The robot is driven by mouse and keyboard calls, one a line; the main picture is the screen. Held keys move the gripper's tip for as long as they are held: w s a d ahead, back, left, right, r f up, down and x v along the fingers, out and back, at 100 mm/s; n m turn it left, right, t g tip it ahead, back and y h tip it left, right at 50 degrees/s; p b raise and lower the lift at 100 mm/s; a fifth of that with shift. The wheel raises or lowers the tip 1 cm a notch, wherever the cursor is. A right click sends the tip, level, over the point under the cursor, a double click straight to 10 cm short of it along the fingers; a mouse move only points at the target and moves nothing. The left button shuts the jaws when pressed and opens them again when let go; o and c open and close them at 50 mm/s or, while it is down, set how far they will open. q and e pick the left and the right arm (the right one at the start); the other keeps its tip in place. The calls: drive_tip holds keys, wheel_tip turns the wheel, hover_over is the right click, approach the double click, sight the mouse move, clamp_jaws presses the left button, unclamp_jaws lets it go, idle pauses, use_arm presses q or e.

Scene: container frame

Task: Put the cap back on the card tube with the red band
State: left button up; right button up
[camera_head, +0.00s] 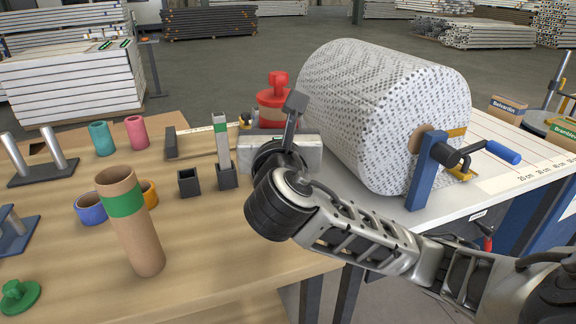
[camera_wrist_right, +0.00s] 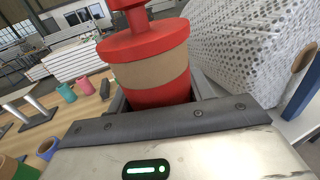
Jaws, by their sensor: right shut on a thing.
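The tube's lower part is hidden. My left gripper is not in view.
A card tube with a green band (camera_head: 134,225) stands open on the wooden table. A green cap (camera_head: 18,296) lies at the front left. Teal (camera_head: 102,139) and pink (camera_head: 137,132) cups stand behind. A large patterned roll (camera_head: 385,110) is close on the right.

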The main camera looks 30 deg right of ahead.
drive_tip(key=d+f, duration=0.1)
drive_tip(key=w+f, duration=0.1)
drive_tip(key=f, duration=0.1)
drive_tip(key=w+d+f, duration=0.1)
drive_tip(key=shift+d+f+b, duration=0.2)
drive_tip(key=shift+d+b, duration=0.1)
drive_tip(key=shift+d, duration=0.05)
drive_tip(key=f, duration=0.4)
drive_tip(key=shift+w+d+b, duration=0.25)
drive_tip(key=shift+d+b, duration=0.1)
drive_tip(key=shift+f, duration=0.1)
